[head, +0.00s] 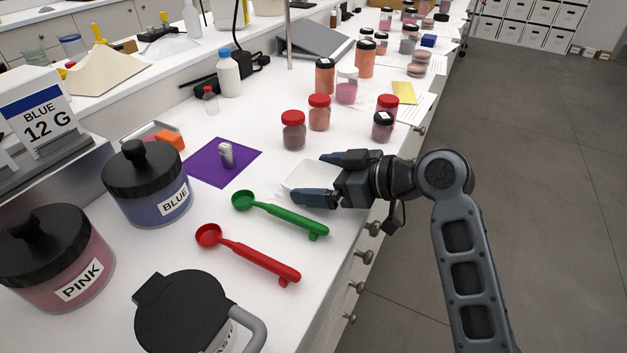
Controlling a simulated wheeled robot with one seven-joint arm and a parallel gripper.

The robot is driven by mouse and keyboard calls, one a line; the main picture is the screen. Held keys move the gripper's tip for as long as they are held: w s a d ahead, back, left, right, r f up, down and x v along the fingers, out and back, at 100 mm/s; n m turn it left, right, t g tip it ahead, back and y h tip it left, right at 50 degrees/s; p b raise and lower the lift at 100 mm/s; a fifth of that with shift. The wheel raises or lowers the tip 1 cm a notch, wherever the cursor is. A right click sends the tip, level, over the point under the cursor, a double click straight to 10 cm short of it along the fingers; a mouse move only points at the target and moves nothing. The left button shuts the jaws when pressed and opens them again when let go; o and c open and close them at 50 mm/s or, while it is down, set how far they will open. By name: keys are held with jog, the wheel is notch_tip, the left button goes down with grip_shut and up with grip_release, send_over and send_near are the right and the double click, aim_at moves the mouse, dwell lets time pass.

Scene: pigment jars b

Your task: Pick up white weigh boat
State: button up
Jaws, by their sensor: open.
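The white weigh boat (302,176) is a shallow, pale dish on the white bench, near its right edge. My gripper (314,177) reaches in from the right with its two dark blue fingers apart. The far finger is beyond the boat and the near finger is at its near side. The boat's right part is hidden by my gripper. I cannot tell whether the fingers touch it.
A green scoop (280,215) and a red scoop (247,252) lie on the near side. A purple mat (205,170) with a small metal weight (227,153) is to the left. Red-lidded jars (293,131) stand behind. Large BLUE (148,185) and PINK (55,258) jars stand left.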

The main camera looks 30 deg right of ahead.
jog(key=c, duration=0.7)
jog(key=shift+r, duration=0.15)
